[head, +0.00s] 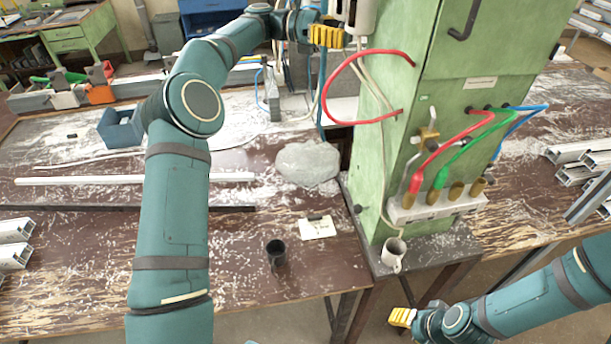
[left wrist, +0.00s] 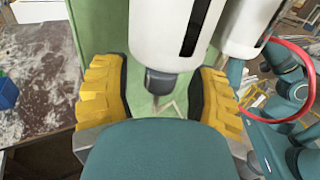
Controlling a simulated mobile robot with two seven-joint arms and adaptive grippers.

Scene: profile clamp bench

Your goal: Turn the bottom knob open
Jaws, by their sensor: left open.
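A white bowl (left wrist: 170,35) with a dark sight slot shows in the left wrist view, with a dark grey knob (left wrist: 160,82) at its bottom end. My left gripper (left wrist: 158,95) is open, with one yellow finger on each side of the knob and visible gaps on both sides. In the head view my left gripper (head: 328,37) is at the top, beside the white bowl (head: 357,16) on the green cabinet's left side; the knob cannot be made out there. My right gripper (head: 402,317) is low at the right, away from the cabinet; its finger gap is unclear.
The green cabinet (head: 388,110) stands on the bench, with a red hose (head: 345,62) looping from its left side. A second white bowl (left wrist: 248,25) hangs right of the first. A mug (head: 393,254) and a black cup (head: 276,252) stand lower down.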

